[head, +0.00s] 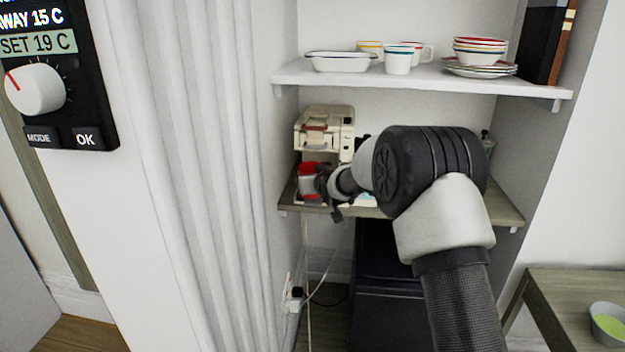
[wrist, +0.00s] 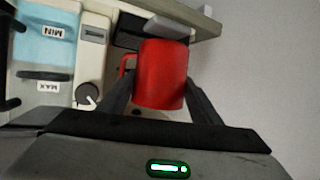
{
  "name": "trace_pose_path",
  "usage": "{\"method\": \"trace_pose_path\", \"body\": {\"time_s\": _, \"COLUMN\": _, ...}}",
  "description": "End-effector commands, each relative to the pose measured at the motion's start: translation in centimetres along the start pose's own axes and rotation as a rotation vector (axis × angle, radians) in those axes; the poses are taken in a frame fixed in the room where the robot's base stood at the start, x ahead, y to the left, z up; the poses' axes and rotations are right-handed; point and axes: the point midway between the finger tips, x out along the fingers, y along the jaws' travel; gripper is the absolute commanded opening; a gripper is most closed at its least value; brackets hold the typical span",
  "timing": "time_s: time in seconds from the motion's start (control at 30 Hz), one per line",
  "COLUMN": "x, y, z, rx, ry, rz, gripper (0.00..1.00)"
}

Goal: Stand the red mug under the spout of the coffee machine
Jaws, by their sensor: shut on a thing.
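The red mug (head: 309,168) is in front of the cream coffee machine (head: 325,124) on the lower shelf. My gripper (head: 322,184) is shut on it from the right, partly covering it. In the wrist view, the red mug (wrist: 163,70) sits between the two dark fingers of my gripper (wrist: 160,95), its handle pointing left. The coffee machine (wrist: 93,57) fills the left of that view, with a knob and a blue tank marked MIN and MAX. I cannot make out the spout, or whether the mug touches anything below.
The wooden lower shelf (head: 499,210) holds the machine; my arm hides much of its right part. The white upper shelf (head: 420,80) above carries cups, bowls and plates. A ribbed white wall (head: 205,180) stands close on the left. A cable hangs below the shelf.

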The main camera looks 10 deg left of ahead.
Motion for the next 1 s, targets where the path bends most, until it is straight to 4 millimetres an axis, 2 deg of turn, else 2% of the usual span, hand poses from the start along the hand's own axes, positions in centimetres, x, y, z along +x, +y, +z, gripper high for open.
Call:
{"method": "trace_pose_path", "body": {"time_s": 0.23, "x": 0.3, "y": 0.0, "z": 0.7, "rx": 0.0, "ry": 0.003, "rz": 0.0, "gripper": 0.23}}
{"method": "trace_pose_path", "body": {"time_s": 0.27, "x": 0.3, "y": 0.0, "z": 0.8, "rx": 0.0, "ry": 0.0, "rz": 0.0, "gripper": 0.6}}
{"method": "trace_pose_path", "body": {"time_s": 0.37, "x": 0.3, "y": 0.0, "z": 0.7, "rx": 0.0, "ry": -0.001, "rz": 0.0, "gripper": 0.77}}
{"method": "trace_pose_path", "body": {"time_s": 0.67, "x": 0.2, "y": 0.0, "z": 0.6, "rx": 0.0, "ry": 0.0, "rz": 0.0, "gripper": 0.77}}
{"method": "trace_pose_path", "body": {"time_s": 0.83, "x": -0.4, "y": 0.0, "z": -0.8, "rx": 0.0, "ry": 0.0, "rz": 0.0, "gripper": 0.77}}
{"method": "trace_pose_path", "body": {"time_s": 1.0, "x": -4.0, "y": 0.1, "z": -0.4, "rx": -0.001, "ry": 0.0, "rz": 0.001, "gripper": 0.77}}
